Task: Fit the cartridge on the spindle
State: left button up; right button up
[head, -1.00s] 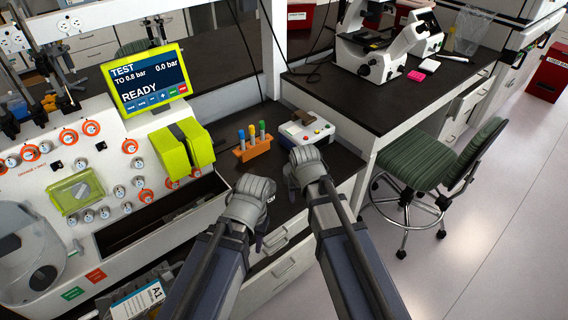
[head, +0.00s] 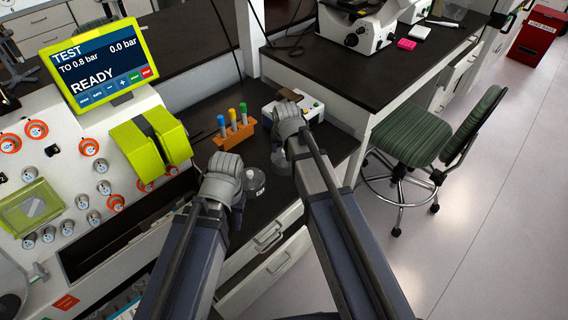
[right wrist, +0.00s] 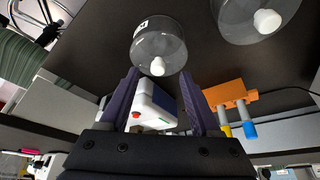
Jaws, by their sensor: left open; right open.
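Two clear bell-shaped vessels with white tips, which look like cartridges, stand on the dark counter. In the right wrist view one (right wrist: 160,40) is just beyond my fingertips and the other (right wrist: 240,12) is at the top right. In the head view one clear vessel (head: 255,183) shows beside my left gripper (head: 224,180), partly hidden by it. My right gripper (head: 289,122) is over the counter. In the right wrist view its fingers (right wrist: 159,74) are apart with nothing between them. My left gripper is open, though its fingertips are hard to make out. I cannot make out a spindle.
The processor's screen (head: 96,66) reads READY, above a yellow-green pump cover (head: 150,143). An orange rack (head: 235,132) with coloured tubes and a white box with buttons (head: 310,107) stand behind the grippers. A green chair (head: 425,128) is at the right.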

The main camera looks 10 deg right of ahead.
aim_at(284, 151)
pick_arm(q)
jog(key=shift+f, duration=0.2)
pick_arm(e)
jog(key=shift+f, duration=0.15)
pick_arm(q)
notch_tip(284, 151, down, 4)
jog(key=b, duration=0.4)
jog(key=shift+f, duration=0.25)
pick_arm(e)
jog(key=x, duration=0.5)
jog(key=shift+w+d, duration=0.15)
jog(key=shift+w, duration=0.3)
pick_arm(q)
jog(key=shift+s, duration=0.1)
jog(key=shift+r, duration=0.1)
pick_arm(e)
grip_shut()
